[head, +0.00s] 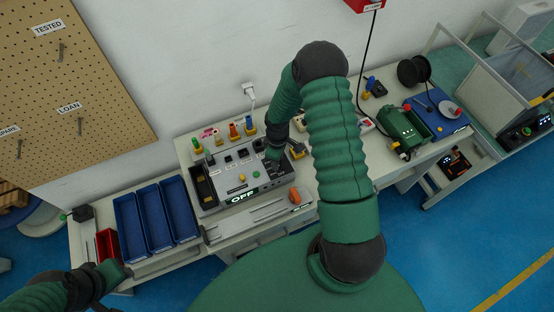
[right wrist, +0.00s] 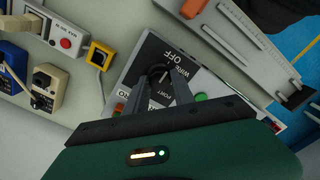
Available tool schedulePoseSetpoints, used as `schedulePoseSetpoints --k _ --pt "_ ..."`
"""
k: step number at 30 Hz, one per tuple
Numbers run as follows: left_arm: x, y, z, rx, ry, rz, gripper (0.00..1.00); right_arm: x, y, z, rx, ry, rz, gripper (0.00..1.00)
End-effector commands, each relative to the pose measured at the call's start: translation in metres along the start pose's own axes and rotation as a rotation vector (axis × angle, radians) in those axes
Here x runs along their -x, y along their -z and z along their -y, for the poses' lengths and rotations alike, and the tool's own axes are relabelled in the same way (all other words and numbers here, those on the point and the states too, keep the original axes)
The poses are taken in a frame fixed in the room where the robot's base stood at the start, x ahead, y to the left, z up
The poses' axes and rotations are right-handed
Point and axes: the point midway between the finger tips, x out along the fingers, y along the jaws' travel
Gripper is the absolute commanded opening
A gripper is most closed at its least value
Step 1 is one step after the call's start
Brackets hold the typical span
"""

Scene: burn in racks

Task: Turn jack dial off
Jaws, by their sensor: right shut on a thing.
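The jack dial is a black round knob (right wrist: 157,72) on a dark label plate in the right wrist view. The words OFF, WIRE and PORT are printed around it; its exact pointing is hard to tell. My right gripper (right wrist: 161,92) is shut on the dial, with a finger on each side. In the head view my right gripper (head: 273,156) reaches down onto the right part of the grey test box (head: 222,190), hiding the dial there. The box's front display reads OFF. My left gripper (head: 118,272) is at the lower left, away from the box; its jaw opening is unclear.
Blue bins (head: 178,209) and a red bin (head: 107,243) stand left of the box. Several coloured plugs stand behind it. A yellow-framed button block (right wrist: 99,56) sits near the dial. A green machine (head: 403,126) stands farther right on the bench.

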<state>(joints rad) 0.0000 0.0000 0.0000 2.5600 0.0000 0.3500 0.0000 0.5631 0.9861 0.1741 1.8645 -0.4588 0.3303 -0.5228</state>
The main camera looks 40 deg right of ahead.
Motion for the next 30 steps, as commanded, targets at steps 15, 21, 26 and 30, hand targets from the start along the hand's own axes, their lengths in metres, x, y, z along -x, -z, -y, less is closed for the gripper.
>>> schedulePoseSetpoints --k 15,21,26,30 --pt "0.0 0.0 0.0 0.0 0.0 0.0 0.39 0.001 0.001 -0.002 0.0 -0.004 -0.002 0.52" --pt "-0.001 0.0 0.0 0.0 0.0 0.0 0.39 0.005 0.001 -0.002 -0.001 -0.003 -0.002 0.52" --pt "-0.007 -0.002 0.0 0.0 0.0 0.0 0.39 0.035 0.001 -0.003 0.0 -0.007 -0.004 0.52" --pt "-0.012 -0.003 0.0 0.0 0.0 0.0 0.39 0.076 0.001 -0.004 -0.003 -0.009 -0.005 0.52"
